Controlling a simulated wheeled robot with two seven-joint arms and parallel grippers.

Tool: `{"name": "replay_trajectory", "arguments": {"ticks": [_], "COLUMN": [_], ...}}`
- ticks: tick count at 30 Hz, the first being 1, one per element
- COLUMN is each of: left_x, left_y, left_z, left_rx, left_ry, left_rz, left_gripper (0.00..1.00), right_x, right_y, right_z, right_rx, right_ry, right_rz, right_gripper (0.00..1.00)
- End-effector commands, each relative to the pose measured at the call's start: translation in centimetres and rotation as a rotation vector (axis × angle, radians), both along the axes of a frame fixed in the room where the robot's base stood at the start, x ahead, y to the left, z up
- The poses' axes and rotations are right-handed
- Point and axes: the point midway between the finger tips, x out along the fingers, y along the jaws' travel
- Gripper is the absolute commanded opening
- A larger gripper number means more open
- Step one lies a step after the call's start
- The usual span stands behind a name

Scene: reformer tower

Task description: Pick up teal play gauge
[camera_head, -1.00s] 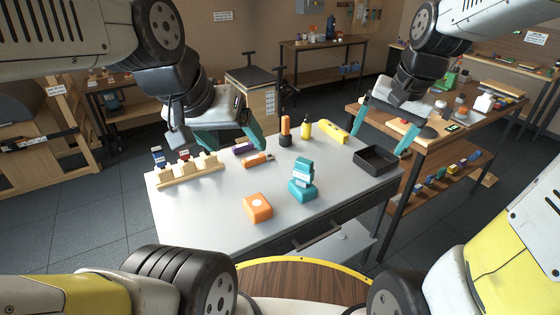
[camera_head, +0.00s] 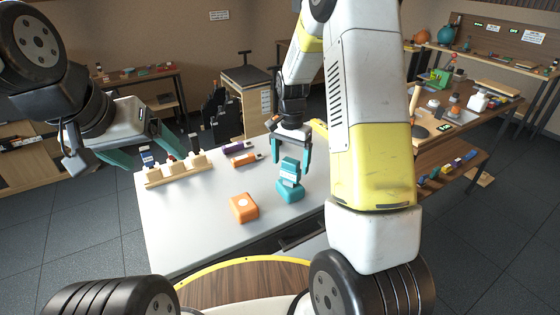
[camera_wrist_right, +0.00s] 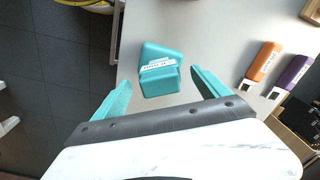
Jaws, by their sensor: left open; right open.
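My left gripper (camera_head: 140,160) is open and empty over the table's left edge.
An orange block (camera_head: 244,208) sits left of the teal base. A wooden rack (camera_head: 178,172) with pale pegs stands at the left. Orange (camera_wrist_right: 264,61) and purple (camera_wrist_right: 294,72) pieces lie farther back. My right arm hides the table's right side.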

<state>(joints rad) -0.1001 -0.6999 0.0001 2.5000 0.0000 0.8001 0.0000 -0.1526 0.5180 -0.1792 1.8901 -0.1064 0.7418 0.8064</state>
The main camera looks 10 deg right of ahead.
Motion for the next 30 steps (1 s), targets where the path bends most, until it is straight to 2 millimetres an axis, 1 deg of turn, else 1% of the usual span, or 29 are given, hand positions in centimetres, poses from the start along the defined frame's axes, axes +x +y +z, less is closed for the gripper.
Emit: {"name": "replay_trajectory", "arguments": {"ticks": [1,6,9,15,16,17,21,23,24,26,27,30], "left_x": [0.0,0.0,0.0,0.0,0.0,0.0,0.0,0.0,0.0,0.0,0.0,0.0], "left_y": [0.0,0.0,0.0,0.0,0.0,0.0,0.0,0.0,0.0,0.0,0.0,0.0], "left_z": [0.0,0.0,0.0,0.0,0.0,0.0,0.0,0.0,0.0,0.0,0.0,0.0], "left_rx": [0.000,0.000,0.000,0.000,0.000,0.000,0.000,0.000,0.000,0.000,0.000,0.000], "left_ry": [0.000,0.000,0.000,0.000,0.000,0.000,0.000,0.000,0.000,0.000,0.000,0.000], "left_rz": [0.000,0.000,0.000,0.000,0.000,0.000,0.000,0.000,0.000,0.000,0.000,0.000], "left_gripper": [0.81,0.81,0.81,0.81,0.81,0.81,0.81,0.81,0.81,0.81,0.81,0.81], "right_x": [0.0,0.1,0.2,0.2,0.2,0.2,0.2,0.2,0.2,0.2,0.2,0.2], "right_y": [-0.1,-0.1,-0.1,-0.1,-0.1,-0.1,-0.1,-0.1,-0.1,-0.1,-0.1,-0.1], "right_z": [-1.0,-3.2,-3.6,-3.7,-3.7,-3.7,-3.6,-3.6,-3.6,-3.6,-3.6,-3.6], "right_rx": [0.000,0.001,0.001,0.001,0.001,0.001,0.001,0.001,0.001,0.001,0.000,0.000], "right_ry": [0.006,0.004,0.002,0.001,0.001,0.001,0.001,0.001,0.001,0.001,0.000,0.000], "right_rz": [0.000,0.001,0.001,0.001,0.001,0.002,0.002,0.002,0.002,0.002,0.002,0.002], "right_gripper": [0.85,0.85,0.85,0.85,0.82,0.76,0.48,0.36,0.28,0.17,0.14,0.14]}}
